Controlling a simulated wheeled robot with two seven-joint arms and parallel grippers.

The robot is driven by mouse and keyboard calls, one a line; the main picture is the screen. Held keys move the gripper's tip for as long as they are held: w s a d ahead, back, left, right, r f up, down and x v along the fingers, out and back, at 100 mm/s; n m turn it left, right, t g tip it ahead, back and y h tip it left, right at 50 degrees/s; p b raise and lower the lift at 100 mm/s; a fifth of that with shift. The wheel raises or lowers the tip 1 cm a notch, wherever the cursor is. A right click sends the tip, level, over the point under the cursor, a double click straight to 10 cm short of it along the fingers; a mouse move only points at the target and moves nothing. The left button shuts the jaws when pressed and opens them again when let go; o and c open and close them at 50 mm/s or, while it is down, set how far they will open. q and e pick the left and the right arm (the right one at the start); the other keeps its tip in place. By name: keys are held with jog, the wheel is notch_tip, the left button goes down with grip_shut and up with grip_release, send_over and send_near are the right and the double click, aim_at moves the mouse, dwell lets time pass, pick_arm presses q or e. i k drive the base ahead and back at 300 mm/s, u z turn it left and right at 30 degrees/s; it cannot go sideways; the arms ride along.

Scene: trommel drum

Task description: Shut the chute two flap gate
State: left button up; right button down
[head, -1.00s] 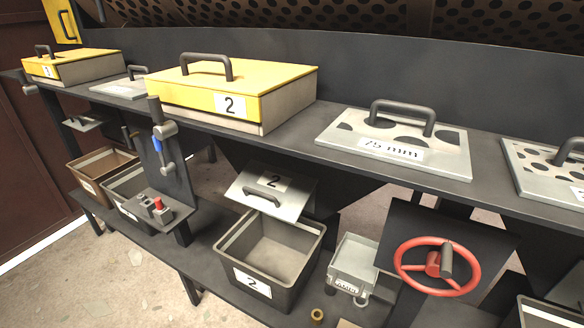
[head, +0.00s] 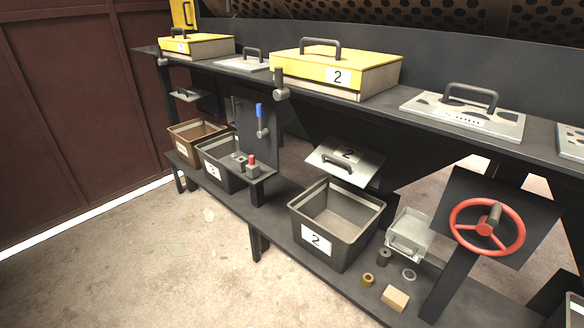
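The chute two flap gate (head: 345,166) is a light grey plate marked 2 with a dark bar handle (head: 337,163). It sticks out at a slant under the shelf, above the dark bin marked 2 (head: 318,238). The bin stands open on the lower shelf and looks empty. Neither my left nor my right gripper shows in the head view.
A yellow box marked 2 (head: 335,72) and a 75 mm screen plate (head: 464,105) lie on the upper shelf. A red handwheel (head: 487,229) stands right of the gate. A blue-handled lever (head: 260,120) stands left of it. The floor in front (head: 150,260) is clear.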

aim_at(355, 165)
jog(key=u, duration=0.05)
jog(key=i, duration=1.3)
jog(key=z, duration=0.85)
